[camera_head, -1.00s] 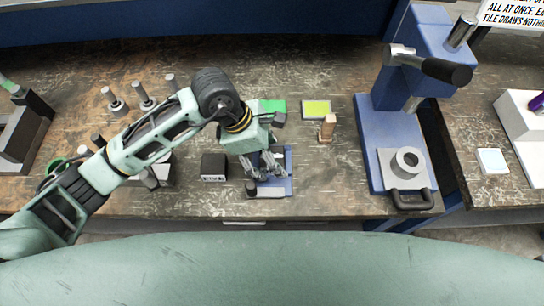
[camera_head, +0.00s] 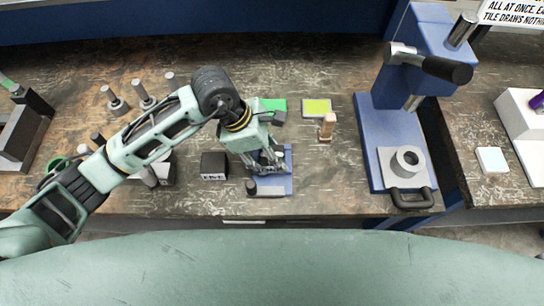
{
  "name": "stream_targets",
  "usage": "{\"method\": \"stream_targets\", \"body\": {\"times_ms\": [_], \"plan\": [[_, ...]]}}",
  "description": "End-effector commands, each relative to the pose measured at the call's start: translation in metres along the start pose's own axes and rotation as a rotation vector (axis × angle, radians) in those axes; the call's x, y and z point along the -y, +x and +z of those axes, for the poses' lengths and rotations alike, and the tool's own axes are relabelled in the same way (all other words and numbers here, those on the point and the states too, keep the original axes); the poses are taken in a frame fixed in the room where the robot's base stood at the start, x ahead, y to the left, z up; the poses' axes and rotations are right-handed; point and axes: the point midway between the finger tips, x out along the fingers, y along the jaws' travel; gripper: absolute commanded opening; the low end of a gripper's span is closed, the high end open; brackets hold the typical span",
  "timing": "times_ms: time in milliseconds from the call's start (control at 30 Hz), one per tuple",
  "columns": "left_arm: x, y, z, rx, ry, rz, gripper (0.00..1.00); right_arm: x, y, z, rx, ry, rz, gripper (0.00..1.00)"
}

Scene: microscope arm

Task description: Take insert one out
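My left gripper (camera_head: 268,163) is over the blue fixture plate (camera_head: 284,181), near its back part. Its fingers are small and overlap the fixture, so I cannot tell whether they are open or hold anything. A dark cylindrical knob or handle (camera_head: 252,187) is at the plate's front left. I cannot make out insert one; any part of it in the fixture is hidden by the gripper. My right gripper is not in view.
A black box with white markings (camera_head: 213,166) stands left of the fixture. A wooden-coloured peg (camera_head: 327,127) stands behind right. A blue press (camera_head: 391,130) is at the right. Metal posts (camera_head: 143,93) stand back left. Bare bench lies between fixture and press.

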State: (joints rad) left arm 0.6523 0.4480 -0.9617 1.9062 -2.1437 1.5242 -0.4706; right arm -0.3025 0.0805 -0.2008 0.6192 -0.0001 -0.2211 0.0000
Motion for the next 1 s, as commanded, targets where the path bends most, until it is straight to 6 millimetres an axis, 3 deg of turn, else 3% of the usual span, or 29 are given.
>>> {"method": "stream_targets", "body": {"times_ms": [400,733,1000], "plan": [[-0.002,-0.006,0.004,0.008,0.003,0.008,0.00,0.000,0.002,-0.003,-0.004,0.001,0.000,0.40],[-0.002,-0.038,0.018,0.008,0.006,0.009,0.00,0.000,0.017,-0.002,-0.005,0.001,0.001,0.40],[0.033,-0.053,0.038,0.009,0.009,0.006,0.00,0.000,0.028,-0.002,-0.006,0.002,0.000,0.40]]}}
